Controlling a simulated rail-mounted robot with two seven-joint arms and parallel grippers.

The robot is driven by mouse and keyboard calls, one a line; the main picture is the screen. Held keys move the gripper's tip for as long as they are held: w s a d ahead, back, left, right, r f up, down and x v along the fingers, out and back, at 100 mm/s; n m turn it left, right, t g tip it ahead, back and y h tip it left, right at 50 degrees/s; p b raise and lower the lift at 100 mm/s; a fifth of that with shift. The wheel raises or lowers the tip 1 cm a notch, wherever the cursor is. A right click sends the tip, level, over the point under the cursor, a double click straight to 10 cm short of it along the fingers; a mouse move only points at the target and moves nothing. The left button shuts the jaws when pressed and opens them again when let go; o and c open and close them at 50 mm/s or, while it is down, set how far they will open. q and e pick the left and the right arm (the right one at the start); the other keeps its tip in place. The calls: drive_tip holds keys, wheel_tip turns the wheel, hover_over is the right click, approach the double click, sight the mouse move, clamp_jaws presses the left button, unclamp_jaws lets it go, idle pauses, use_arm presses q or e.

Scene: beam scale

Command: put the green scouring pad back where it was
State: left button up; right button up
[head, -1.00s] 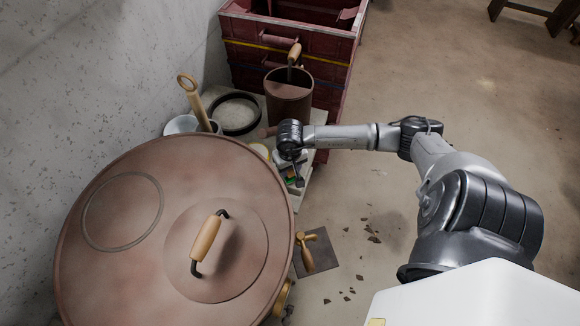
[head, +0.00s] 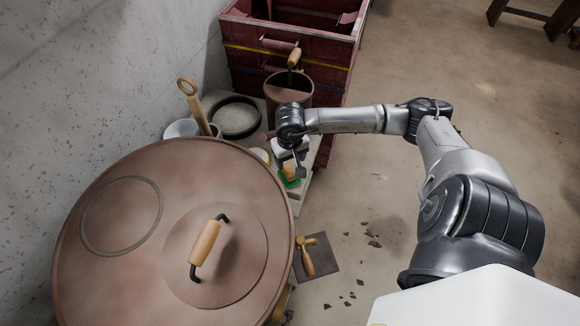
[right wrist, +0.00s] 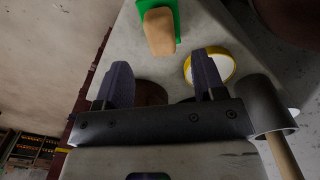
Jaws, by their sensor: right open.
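The green scouring pad (head: 290,182) lies on a narrow pale bench beside the big copper vessel. A tan block (head: 291,171) sits on or against it. In the right wrist view the green pad (right wrist: 172,8) is at the top edge, partly cut off, with the tan block (right wrist: 159,31) in front of it. My right gripper (head: 291,166) is just above the pad. In the wrist view its two fingers (right wrist: 164,60) are apart with nothing between them, pointing toward the block. My left gripper is not in view.
The domed copper lid (head: 150,230) with a wooden handle fills the left. A brown can (head: 290,92), a black ring (head: 236,117) and a red crate (head: 280,55) stand behind. A yellow-rimmed roll (right wrist: 225,66) is close to my right fingers. The floor on the right is mostly open.

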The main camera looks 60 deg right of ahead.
sight(290, 170)
drive_tip(key=shift+r, duration=2.35)
